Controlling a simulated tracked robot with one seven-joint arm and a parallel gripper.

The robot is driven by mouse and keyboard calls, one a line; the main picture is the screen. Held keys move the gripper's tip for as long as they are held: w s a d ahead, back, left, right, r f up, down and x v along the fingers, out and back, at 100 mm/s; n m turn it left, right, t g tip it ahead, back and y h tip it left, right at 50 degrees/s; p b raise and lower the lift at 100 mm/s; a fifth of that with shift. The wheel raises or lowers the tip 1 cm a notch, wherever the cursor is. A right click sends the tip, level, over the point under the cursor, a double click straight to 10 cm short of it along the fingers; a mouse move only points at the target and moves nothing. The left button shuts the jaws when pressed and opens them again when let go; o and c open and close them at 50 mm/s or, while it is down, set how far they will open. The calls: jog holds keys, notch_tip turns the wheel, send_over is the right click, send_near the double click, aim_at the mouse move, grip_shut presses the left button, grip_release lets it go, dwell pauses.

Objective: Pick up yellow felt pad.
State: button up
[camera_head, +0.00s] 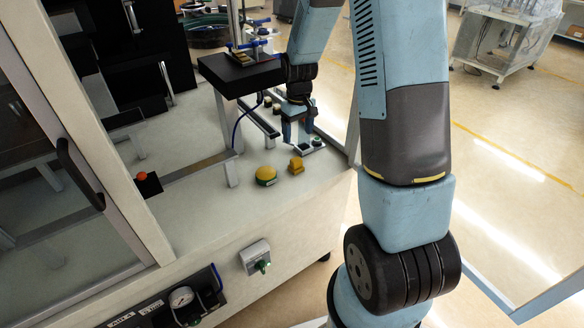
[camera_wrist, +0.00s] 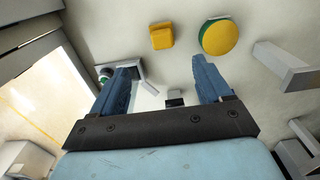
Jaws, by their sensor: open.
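Two yellow things lie side by side on the pale worktop: a small yellow block (camera_head: 296,165) and a round yellow piece with a green edge (camera_head: 266,175) to its left. I cannot tell for sure which one is the felt pad. In the wrist view the yellow block (camera_wrist: 161,37) and the round piece (camera_wrist: 218,37) lie beyond my fingertips, near the top. My gripper (camera_head: 298,143) is low over the worktop, behind the yellow block in the head view. In the wrist view my gripper (camera_wrist: 160,72) is open, with neither yellow thing between its fingers.
A grey box with a green button (camera_head: 314,142) is beside my gripper. A black-topped stand (camera_head: 240,75) rises to its left, with a metal leg (camera_head: 225,140) near the round piece. A small dark block (camera_wrist: 174,102) shows between my fingers.

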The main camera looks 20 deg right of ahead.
aim_at(296, 160)
jog(key=f, duration=1.3)
jog(key=shift+w+a+f, duration=0.15)
jog(key=shift+a+f, duration=0.05)
jog(key=shift+f, duration=0.15)
jog(key=c, duration=1.2)
jog(key=shift+c, duration=0.2)
jog(key=shift+r, duration=0.1)
jog(key=shift+r, duration=0.6)
jog(key=s+r, duration=1.1)
jog(key=s, duration=0.3)
jog(key=shift+a+r, duration=0.15)
jog(key=shift+r, duration=0.15)
